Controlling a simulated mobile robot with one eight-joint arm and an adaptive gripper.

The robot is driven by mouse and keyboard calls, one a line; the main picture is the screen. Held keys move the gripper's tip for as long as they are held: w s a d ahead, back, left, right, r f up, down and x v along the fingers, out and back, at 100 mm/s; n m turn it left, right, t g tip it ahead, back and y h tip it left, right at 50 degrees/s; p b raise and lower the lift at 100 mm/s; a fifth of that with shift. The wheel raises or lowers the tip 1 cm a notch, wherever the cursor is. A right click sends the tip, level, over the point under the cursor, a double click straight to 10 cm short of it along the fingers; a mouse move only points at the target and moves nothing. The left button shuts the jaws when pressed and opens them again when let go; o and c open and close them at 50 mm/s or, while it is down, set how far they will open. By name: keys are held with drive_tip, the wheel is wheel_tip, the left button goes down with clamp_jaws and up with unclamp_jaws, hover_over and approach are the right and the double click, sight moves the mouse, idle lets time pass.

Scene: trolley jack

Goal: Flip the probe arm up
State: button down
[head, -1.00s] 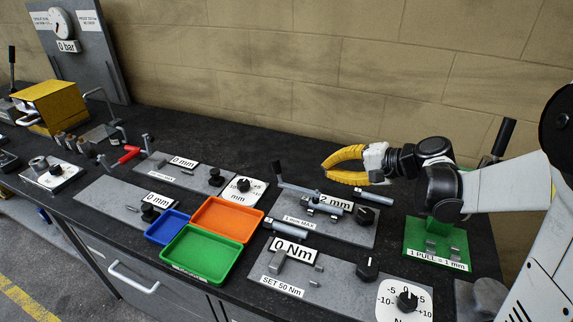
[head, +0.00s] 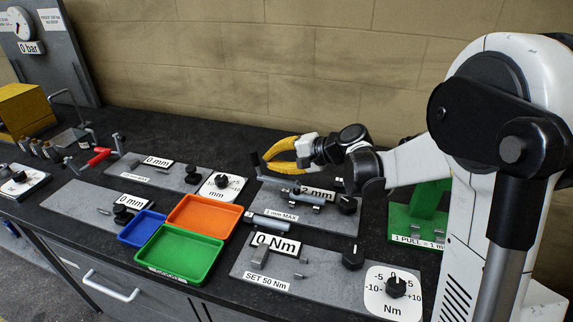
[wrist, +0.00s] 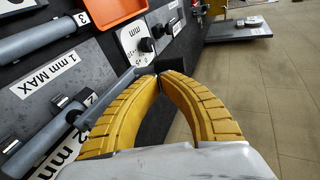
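The probe arm (head: 283,183) is a thin grey lever with a black end (head: 255,160), on the grey "1 mm MAX" plate. It leans up and to the left in the head view. The wrist view shows its grey bar (wrist: 107,90) running up to my left finger, which hides part of it. My gripper (head: 266,158) has curved yellow fingers whose tips nearly meet right by the black end. The fingertips also show in the wrist view (wrist: 159,76). I see nothing clearly held; whether they touch the lever I cannot tell.
Orange (head: 204,214), green (head: 180,254) and blue (head: 141,229) trays lie left of the plate. A "0 Nm" plate (head: 320,268) lies in front, and a green stand (head: 420,212) is to the right. The brick wall (head: 300,70) rises close behind the bench.

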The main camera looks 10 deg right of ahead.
drive_tip(key=shift+w+a+f, duration=0.15)
drive_tip(key=shift+w+a, duration=0.45)
drive_tip(key=shift+a, duration=0.05)
drive_tip(key=shift+a, duration=0.15)
drive_tip(key=shift+h+p, duration=0.3)
